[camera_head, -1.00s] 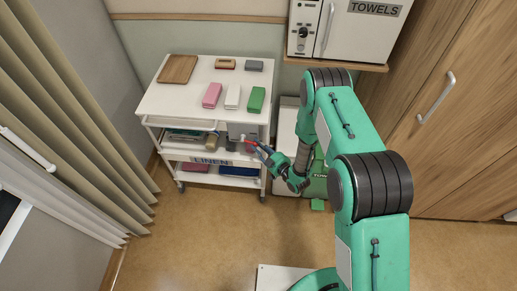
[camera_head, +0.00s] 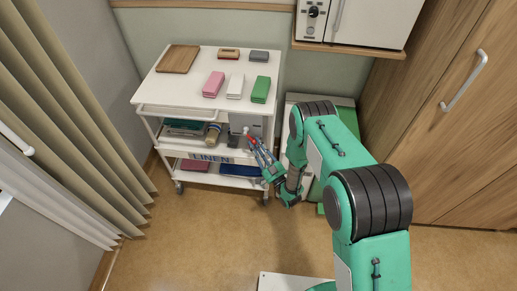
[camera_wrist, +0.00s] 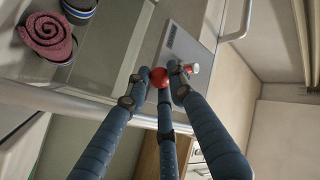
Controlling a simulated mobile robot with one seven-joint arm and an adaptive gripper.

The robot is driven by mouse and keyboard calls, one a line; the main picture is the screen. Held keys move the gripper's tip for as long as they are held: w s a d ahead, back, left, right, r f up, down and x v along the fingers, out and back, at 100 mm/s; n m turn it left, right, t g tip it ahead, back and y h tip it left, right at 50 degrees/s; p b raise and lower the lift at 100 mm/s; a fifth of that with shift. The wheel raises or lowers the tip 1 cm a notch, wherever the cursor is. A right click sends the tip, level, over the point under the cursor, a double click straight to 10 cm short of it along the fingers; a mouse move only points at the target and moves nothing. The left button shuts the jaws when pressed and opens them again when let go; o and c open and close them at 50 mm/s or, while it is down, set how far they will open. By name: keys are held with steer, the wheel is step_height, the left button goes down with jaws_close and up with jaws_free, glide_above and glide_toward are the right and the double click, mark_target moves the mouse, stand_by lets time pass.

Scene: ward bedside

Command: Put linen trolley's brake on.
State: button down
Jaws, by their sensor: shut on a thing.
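The white linen trolley (camera_head: 205,110), with a LINEN sign on its front, stands against the wall. On its right side a grey panel (camera_head: 238,121) carries a small red part, and my gripper (camera_head: 249,139) reaches it from the lower right. In the wrist view a red ball knob (camera_wrist: 159,77) sits between the fingers of my gripper (camera_wrist: 160,82), which are shut on it. A smaller red and white piece (camera_wrist: 192,68) shows just right of the fingers, in front of the grey panel (camera_wrist: 182,48). The lever's setting cannot be told.
A wooden board (camera_head: 178,59) and several coloured packs lie on the trolley top. Folded linen fills the shelves. A green-lidded bin (camera_head: 349,118) stands to the right, under a wall cabinet (camera_head: 365,22). A wooden wardrobe (camera_head: 462,140) is at far right.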

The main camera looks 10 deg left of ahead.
steer(key=shift+a+f+m+t+h+b, duration=0.25)
steer(key=shift+a+m+t+h, duration=0.4)
steer(key=shift+m+t, duration=0.7)
steer(key=shift+a+f+m+t+h+b, duration=0.3)
steer(key=shift+a+m+t, duration=0.55)
steer(key=shift+m, duration=0.95)
steer(key=shift+a+f+m+t+h+b, duration=0.1)
steer(key=shift+a+f+m+t+h, duration=0.45)
steer(key=shift+m+t, duration=0.85)
steer(key=shift+a+r+m+h, duration=0.2)
steer(key=shift+m+h, duration=0.1)
steer(key=shift+m, duration=0.05)
steer(key=c, duration=1.5)
jaws_free()
steer(key=shift+v, duration=3.75)
